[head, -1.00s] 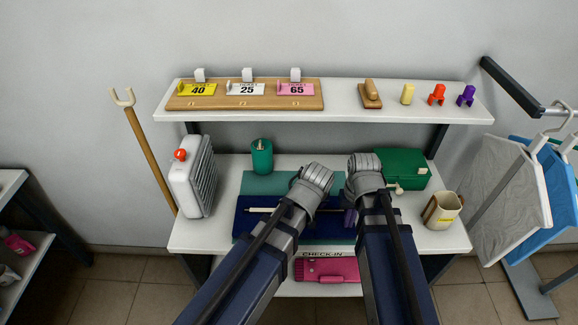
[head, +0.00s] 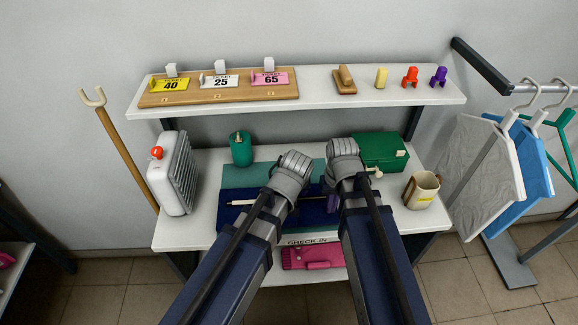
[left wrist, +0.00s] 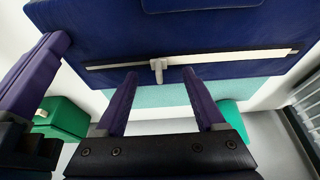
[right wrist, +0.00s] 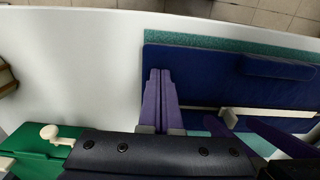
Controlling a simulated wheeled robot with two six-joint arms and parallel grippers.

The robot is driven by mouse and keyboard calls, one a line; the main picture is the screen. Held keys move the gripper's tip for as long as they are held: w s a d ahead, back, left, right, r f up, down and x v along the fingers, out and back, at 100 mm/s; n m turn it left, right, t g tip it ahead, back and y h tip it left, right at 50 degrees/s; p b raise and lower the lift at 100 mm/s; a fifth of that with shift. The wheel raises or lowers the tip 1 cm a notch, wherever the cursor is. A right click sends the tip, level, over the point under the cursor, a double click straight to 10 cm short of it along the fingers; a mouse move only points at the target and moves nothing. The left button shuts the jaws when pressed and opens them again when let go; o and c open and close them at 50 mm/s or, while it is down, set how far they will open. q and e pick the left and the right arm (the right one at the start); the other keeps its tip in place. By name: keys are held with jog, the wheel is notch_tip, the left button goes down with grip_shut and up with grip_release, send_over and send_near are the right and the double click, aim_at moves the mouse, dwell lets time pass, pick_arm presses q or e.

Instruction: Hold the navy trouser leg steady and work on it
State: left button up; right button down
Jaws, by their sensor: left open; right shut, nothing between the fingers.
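The navy trouser leg (head: 232,212) lies flat on a teal mat (head: 238,175) on the table. A pale strip (left wrist: 215,60) with a small grey tab (left wrist: 158,70) runs along it. My left gripper (left wrist: 160,74) is open above the leg, its purple fingers apart with the tab between and just beyond their tips; contact cannot be told. My right gripper (right wrist: 159,72) is shut and empty, its fingers together by the leg's end. In the head view the wrists cover the leg's middle, and the right fingers (head: 333,202) show only partly.
A shelf (head: 320,90) crosses behind. Hanging garments (head: 480,165) are at far right. Bare table shows left of the leg.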

pick_arm(q)
jog(key=shift+r+p, duration=3.2)
jog(key=shift+r, duration=0.2)
pick_arm(e)
jog(key=shift+r, duration=3.4)
pick_arm(q)
notch_tip(320, 180, up, 8)
jog(key=p, duration=0.7)
jog(key=shift+f+p, duration=0.15)
jog(key=shift+p, duration=0.25)
pick_arm(e)
notch_tip(320, 180, up, 8)
jog(key=shift+f, duration=0.15)
